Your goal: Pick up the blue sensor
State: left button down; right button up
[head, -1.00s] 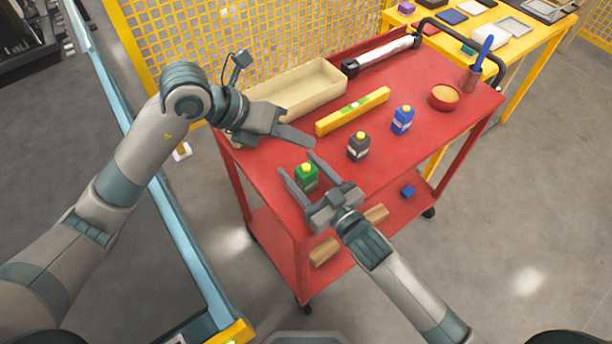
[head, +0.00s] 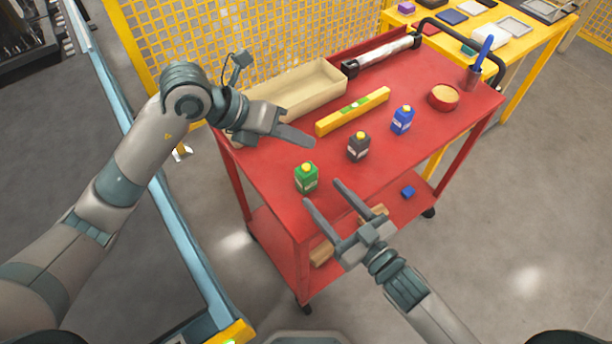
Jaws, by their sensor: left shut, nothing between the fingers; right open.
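A small blue block (head: 408,192), possibly the blue sensor, lies on the lower shelf of the red cart (head: 447,142). I cannot make out any marking that says sensor. My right gripper (head: 323,192) is open and empty, at the cart's near edge, left of the small blue block and apart from it. My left gripper (head: 312,142) is shut and empty over the cart's left part, beside the beige tray.
Wooden blocks (head: 322,252) lie on the lower shelf.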

aim_at(402, 120)
jog(key=k+l, duration=0.8)
jog(key=l, duration=0.1)
